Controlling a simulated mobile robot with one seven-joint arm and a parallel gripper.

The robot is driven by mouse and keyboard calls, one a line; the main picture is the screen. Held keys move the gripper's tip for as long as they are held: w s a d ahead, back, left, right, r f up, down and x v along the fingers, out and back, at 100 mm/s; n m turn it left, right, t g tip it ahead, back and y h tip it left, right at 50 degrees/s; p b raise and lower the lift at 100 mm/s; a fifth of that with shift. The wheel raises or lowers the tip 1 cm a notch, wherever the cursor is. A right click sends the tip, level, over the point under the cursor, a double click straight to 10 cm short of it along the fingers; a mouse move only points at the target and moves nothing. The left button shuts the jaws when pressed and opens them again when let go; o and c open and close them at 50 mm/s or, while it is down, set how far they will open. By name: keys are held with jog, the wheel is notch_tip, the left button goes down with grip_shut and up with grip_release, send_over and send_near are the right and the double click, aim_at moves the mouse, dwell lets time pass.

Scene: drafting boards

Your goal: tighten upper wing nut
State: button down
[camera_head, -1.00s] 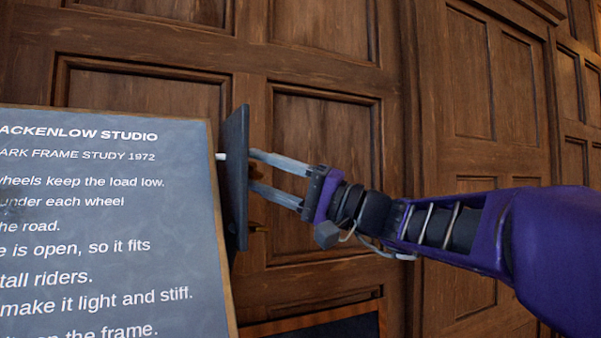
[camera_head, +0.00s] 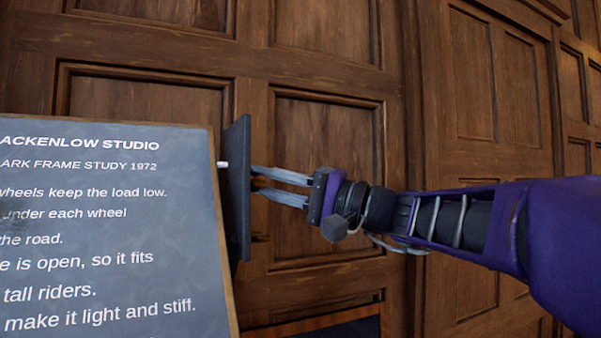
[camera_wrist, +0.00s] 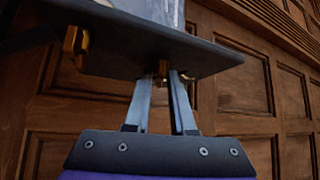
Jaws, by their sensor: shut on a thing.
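A dark upright plate (camera_head: 237,190) stands edge-on at the right edge of the grey lettered board (camera_head: 100,230). My gripper (camera_head: 257,182) reaches in from the right, its fingertips close to the plate's right face. It is shut on the brass upper wing nut (camera_head: 262,183), most of which the fingers hide. In the wrist view the upper wing nut (camera_wrist: 163,68) shows between the fingertips (camera_wrist: 165,78), under the dark plate (camera_wrist: 140,45). A second brass wing nut (camera_wrist: 76,42) shows to the left, apart from the fingers.
A short white pin (camera_head: 222,164) sticks out on the plate's left side, over the board's edge. A dark wood-panelled wall (camera_head: 330,140) fills the background. A dark wood-framed panel (camera_head: 345,328) shows at the bottom. Open space lies around my forearm.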

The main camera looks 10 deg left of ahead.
jog(key=shift+m+h, duration=0.5)
jog(key=c, duration=0.8)
grip_release()
jog(key=shift+o, duration=0.2)
jog(key=shift+d, duration=0.15)
